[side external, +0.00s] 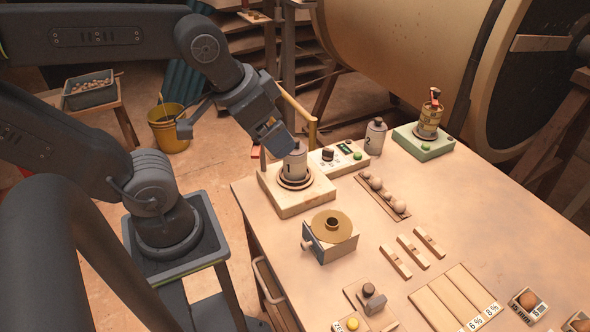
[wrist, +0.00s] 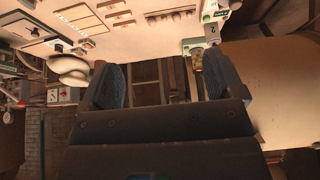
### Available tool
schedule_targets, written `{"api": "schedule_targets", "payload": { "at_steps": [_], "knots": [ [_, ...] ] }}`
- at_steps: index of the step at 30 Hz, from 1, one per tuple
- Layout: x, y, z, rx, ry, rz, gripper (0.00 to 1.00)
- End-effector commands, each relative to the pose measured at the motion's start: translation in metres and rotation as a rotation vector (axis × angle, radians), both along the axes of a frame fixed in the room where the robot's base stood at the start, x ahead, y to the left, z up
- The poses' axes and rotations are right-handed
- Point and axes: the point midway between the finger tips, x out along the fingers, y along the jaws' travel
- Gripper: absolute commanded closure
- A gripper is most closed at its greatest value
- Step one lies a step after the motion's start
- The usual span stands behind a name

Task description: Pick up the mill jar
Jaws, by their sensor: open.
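A grey jar marked 1 (side external: 295,165) stands upright in dark rings on a square wooden block (side external: 308,200) at the table's left back corner. A similar grey jar marked 2 (side external: 375,137) stands upright on the table behind a small control panel; it also shows in the wrist view (wrist: 211,32). The pictures do not show which one is called the mill jar. My gripper (side external: 279,142) is just above and left of jar 1, close to its top; I cannot tell whether they touch. In the wrist view my gripper's fingers (wrist: 163,78) are apart with nothing visible between them.
The control panel (side external: 338,155) sits right behind jar 1. A green box with a brass device (side external: 424,138) stands at the back. A round brass-topped block (side external: 332,237) is in front. A tray of balls (side external: 383,197) and wooden bars (side external: 412,251) lie to the right.

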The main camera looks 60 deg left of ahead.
Motion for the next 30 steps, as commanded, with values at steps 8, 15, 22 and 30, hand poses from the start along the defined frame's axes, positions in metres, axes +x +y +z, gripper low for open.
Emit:
{"api": "schedule_targets", "payload": {
  "at_steps": [8,15,22,30],
  "knots": [
    [0.01,0.008,-0.003,-0.007,0.024,0.089,0.13],
    [0.055,0.051,-0.024,-0.025,0.09,0.541,0.13],
    [0.088,0.089,-0.046,-0.03,0.08,0.891,0.13],
    [0.099,0.105,-0.069,-0.032,0.07,0.987,0.13]
  ]
}}
